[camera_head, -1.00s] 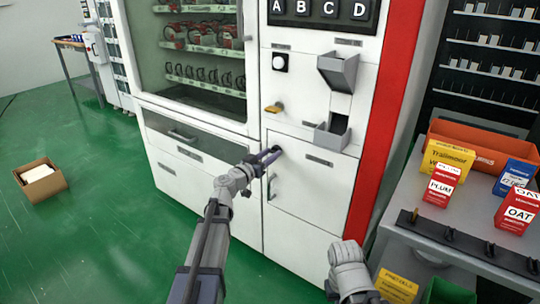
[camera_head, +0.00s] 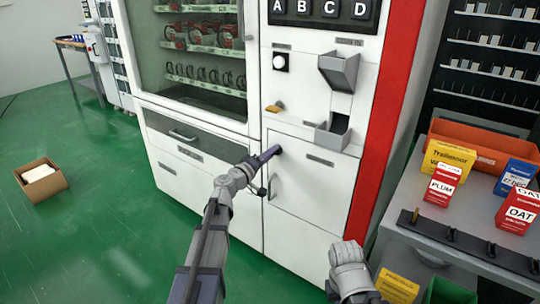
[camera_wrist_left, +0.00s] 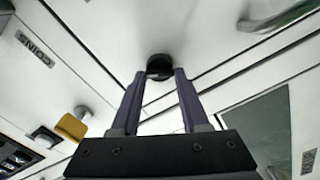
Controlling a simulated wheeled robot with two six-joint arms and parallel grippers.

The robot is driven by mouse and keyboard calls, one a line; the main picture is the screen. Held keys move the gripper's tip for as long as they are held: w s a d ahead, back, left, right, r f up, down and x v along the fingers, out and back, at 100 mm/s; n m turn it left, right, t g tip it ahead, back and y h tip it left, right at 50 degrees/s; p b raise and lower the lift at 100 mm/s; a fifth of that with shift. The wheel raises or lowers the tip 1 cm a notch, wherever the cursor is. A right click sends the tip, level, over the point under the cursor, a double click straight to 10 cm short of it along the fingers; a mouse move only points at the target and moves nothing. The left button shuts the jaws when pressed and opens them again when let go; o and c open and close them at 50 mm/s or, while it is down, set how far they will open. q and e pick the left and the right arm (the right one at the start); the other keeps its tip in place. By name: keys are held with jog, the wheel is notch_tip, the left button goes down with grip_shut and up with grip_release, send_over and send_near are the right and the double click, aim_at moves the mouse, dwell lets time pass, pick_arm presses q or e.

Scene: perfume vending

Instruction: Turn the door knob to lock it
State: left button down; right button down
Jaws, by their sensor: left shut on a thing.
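The door knob is a small dark round knob (camera_wrist_left: 160,64) on the white lower door (camera_head: 310,190) of the vending machine. My left gripper (camera_head: 274,152) reaches the knob at the door's upper left and mostly hides it in the head view. In the left wrist view, the two purple-grey fingers of my left gripper (camera_wrist_left: 160,75) close around the knob, one on each side. The door looks flush with the machine front. Part of my right arm shows at the bottom of the head view; its fingers are not visible.
A vertical door handle (camera_head: 273,187) is just below the gripper. A yellow tab (camera_head: 274,107) and grey tray (camera_head: 333,132) project above. A grey table (camera_head: 465,238) with boxes stands at the right. An open carton (camera_head: 40,180) sits on the clear green floor.

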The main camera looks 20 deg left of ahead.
pick_arm(q)
jog(key=n, duration=0.5)
jog(key=shift+f+n, duration=0.1)
jog(key=shift+n, duration=0.2)
dwell(0.4)
jog(key=shift+c, duration=2)
grip_release()
jog(key=v, duration=0.8)
jog(key=shift+w, duration=0.1)
